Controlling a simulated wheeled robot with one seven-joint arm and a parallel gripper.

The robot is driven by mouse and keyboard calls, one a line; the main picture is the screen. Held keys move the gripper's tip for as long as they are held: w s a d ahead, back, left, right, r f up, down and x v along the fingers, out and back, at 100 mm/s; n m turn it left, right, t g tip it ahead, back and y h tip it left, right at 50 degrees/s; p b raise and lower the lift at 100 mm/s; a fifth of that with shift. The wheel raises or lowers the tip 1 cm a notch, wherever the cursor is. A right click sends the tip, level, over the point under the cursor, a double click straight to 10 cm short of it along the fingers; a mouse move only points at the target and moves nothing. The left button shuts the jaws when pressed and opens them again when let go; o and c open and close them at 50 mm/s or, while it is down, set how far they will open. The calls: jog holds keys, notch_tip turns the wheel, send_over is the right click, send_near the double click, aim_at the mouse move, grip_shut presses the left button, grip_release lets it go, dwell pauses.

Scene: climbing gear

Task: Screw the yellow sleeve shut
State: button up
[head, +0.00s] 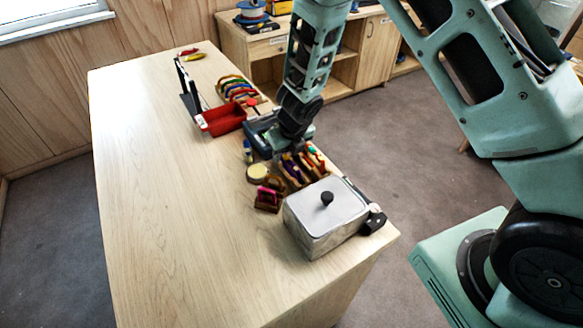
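My gripper (294,147) points down over a small wooden rack (296,184) near the table's right edge. The rack holds several coloured pieces, with purple, yellow, red and blue-green among them. They look like carabiners, but they are too small to tell for sure. A yellow sleeve cannot be picked out clearly; the gripper and wrist hide part of the rack. The fingertips are too small and dark to tell whether they are open, shut or touching anything.
A lidded metal box (318,222) stands in front of the rack. A pink-and-red piece (268,196), a round cream tin (257,173) and a small bottle (248,152) stand left of it. A red tray (222,121) and blue-grey bin (256,135) lie behind. The table's left side is clear.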

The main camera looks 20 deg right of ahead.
jog(key=shift+s+a, duration=0.15)
jog(key=shift+a, duration=0.55)
jog(key=shift+f, duration=0.15)
jog(key=shift+f+b, duration=0.45)
jog(key=shift+d, duration=0.7)
jog(key=shift+r, duration=0.1)
notch_tip(320, 180, up, 10)
jog(key=p, duration=0.9)
jog(key=shift+p, duration=0.35)
